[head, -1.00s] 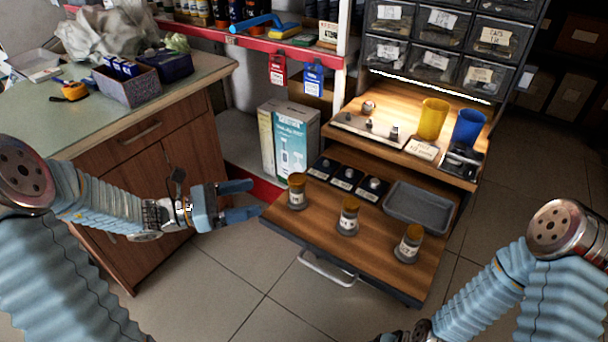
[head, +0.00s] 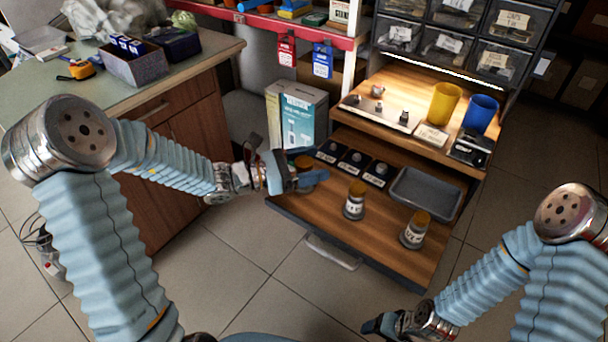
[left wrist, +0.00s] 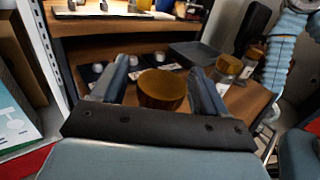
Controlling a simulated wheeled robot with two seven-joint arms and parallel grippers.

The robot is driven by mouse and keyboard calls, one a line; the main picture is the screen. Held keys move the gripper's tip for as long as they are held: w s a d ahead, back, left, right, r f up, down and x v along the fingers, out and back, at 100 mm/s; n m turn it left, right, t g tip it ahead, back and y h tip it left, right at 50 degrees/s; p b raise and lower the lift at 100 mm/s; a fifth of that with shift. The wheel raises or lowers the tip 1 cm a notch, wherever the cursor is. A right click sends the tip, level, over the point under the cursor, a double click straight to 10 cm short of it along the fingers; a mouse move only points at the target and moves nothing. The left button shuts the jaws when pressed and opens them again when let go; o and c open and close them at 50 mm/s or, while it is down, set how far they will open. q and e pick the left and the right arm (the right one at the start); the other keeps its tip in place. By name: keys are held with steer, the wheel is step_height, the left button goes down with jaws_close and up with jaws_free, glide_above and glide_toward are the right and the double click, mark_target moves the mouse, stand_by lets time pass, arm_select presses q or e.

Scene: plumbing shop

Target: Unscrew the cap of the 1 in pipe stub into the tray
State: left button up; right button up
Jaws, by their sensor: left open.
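Three pipe stubs with brown-orange caps stand upright on the pulled-out wooden shelf: a left one (head: 304,161), a middle one (head: 355,201) and a right one (head: 415,230). Their labels are too small to read, so I cannot tell which is 1 in. My left gripper (head: 300,172) is open at the left stub and hides most of it. In the left wrist view that stub's cap (left wrist: 162,90) lies between the two spread fingers, with gaps on both sides. The grey tray (head: 425,196) is empty, at the shelf's right. My right gripper (head: 378,323) is low at the front, away from the stubs.
Several dark labelled holders (head: 352,162) sit behind the stubs. The upper shelf carries a yellow cup (head: 445,104), a blue cup (head: 480,115) and small metal fittings. A boxed product (head: 298,115) stands left of the shelf, and a wooden cabinet (head: 190,145) further left.

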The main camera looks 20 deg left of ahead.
arm_select(q)
steer(key=shift+w+d, duration=0.1)
steer(key=shift+d, duration=0.05)
jaws_close()
stand_by(0.4)
steer(key=shift+r, duration=0.1)
